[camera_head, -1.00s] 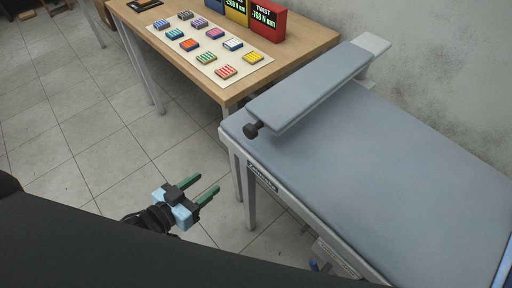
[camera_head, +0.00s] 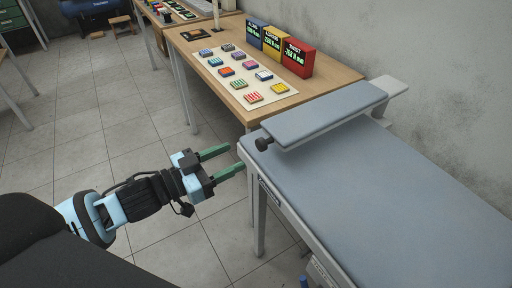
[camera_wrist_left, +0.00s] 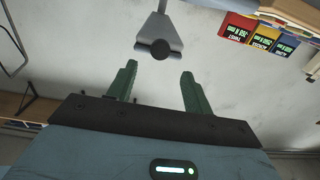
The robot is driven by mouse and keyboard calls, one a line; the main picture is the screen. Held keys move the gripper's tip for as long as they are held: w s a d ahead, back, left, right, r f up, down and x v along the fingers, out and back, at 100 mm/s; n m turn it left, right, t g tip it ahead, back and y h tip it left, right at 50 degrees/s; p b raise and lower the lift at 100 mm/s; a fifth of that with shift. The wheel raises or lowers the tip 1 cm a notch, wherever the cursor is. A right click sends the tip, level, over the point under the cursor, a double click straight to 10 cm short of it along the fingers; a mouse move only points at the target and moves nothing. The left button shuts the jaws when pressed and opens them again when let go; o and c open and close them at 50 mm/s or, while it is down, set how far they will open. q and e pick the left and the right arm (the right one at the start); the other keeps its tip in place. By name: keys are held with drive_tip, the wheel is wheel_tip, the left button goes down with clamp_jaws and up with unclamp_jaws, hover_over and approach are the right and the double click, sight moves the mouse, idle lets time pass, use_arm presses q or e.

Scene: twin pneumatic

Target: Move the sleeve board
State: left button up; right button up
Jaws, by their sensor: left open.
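The sleeve board (camera_head: 327,115) is a narrow grey padded board held above the left end of the large grey ironing table (camera_head: 400,190). A dark round knob (camera_head: 263,143) sits at its near left end, and a pale mount shows at its far right end. My left gripper (camera_head: 229,161) is open and empty, left of the knob and apart from it. In the left wrist view the knob (camera_wrist_left: 160,49) lies beyond the gap between the green fingers (camera_wrist_left: 158,88). My right gripper is in neither view.
A wooden table (camera_head: 222,98) behind holds a cream mat with several coloured blocks and blue, yellow and red display boxes (camera_head: 298,58). A wall rises at the right.

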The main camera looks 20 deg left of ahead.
sight(258, 145)
use_arm(q)
drive_tip(key=shift+p+x, duration=0.4)
drive_tip(key=shift+x, duration=3.5)
drive_tip(key=shift+c, duration=0.3)
clamp_jaws()
